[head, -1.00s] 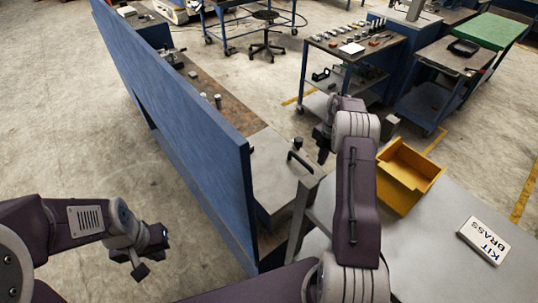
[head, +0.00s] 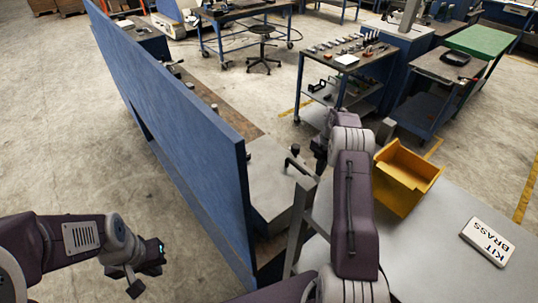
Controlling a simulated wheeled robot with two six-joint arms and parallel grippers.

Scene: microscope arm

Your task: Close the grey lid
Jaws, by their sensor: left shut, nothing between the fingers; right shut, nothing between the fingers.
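A grey panel (head: 272,180), which looks like the grey lid, lies behind the tall blue partition. A dark bar handle (head: 298,162) sits at its right side. I cannot tell from this view how far the lid is open. My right gripper (head: 318,150) is shut and empty, just right of and beyond the handle in the picture. My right arm partly hides it, and I see no clear contact with the handle. My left gripper (head: 136,284) is shut and empty, low at the left over bare floor, apart from the lid.
The blue partition (head: 190,130) stands between my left arm and the grey panel. A grey table (head: 430,250) at the right carries a yellow bin (head: 405,175) and a "KIT BRASS" sign (head: 486,242). A tool cart (head: 345,60) stands beyond. Floor at left is clear.

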